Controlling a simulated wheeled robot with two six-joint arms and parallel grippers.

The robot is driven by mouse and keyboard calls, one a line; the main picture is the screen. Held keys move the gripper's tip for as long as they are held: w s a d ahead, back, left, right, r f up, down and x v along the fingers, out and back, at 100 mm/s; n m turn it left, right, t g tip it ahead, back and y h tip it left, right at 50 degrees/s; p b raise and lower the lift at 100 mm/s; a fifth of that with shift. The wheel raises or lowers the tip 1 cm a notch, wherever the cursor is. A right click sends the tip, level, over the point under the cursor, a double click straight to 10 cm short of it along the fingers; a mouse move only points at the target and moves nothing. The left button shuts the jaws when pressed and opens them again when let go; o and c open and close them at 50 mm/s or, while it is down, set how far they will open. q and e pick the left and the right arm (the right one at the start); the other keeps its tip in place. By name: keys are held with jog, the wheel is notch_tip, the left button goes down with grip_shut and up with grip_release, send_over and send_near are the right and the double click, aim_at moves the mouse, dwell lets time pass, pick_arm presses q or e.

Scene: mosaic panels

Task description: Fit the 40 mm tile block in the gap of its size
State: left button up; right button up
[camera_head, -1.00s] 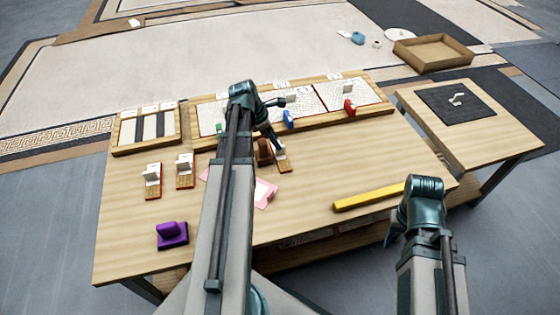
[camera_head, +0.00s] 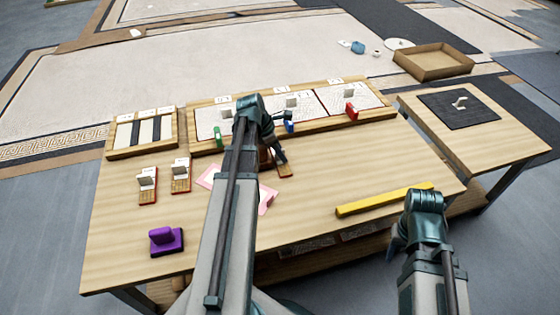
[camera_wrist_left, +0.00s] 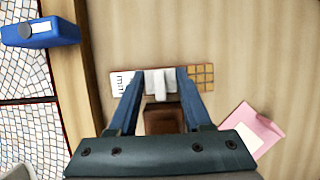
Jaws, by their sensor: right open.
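A tile block (camera_wrist_left: 205,76) with a tan grid, a white end marked "mm" and a white upright handle (camera_wrist_left: 160,82) lies on the table under my left gripper (camera_wrist_left: 160,80). Its number is not readable. The fingers stand on both sides of the handle; I cannot tell whether they press on it. In the head view the block's end (camera_head: 285,171) shows below my left gripper (camera_head: 279,150). Two similar blocks (camera_head: 148,187) (camera_head: 181,177) stand at the left. The mosaic frame (camera_head: 402,112) and a smaller frame with dark strips (camera_head: 112,136) lie at the back. My right gripper (camera_head: 393,240) is open, low at the right.
A brown block (camera_wrist_left: 163,119) is close below the left fingers. A pink piece (camera_head: 266,199) lies beside them. Green (camera_head: 218,137), blue (camera_head: 289,127) and red (camera_head: 351,111) pieces are on the mosaic frame. A yellow bar (camera_head: 383,199) and a purple handled block (camera_head: 166,242) lie nearer the front.

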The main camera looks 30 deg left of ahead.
pick_arm(q)
grip_shut()
dwell(0.3)
notch_tip(320, 180, up, 9)
jog(key=p, duration=0.9)
notch_tip(320, 180, up, 24)
jog(key=p, duration=2.3)
jog(key=shift+f+p, duration=0.15)
jog(key=shift+p, duration=0.2)
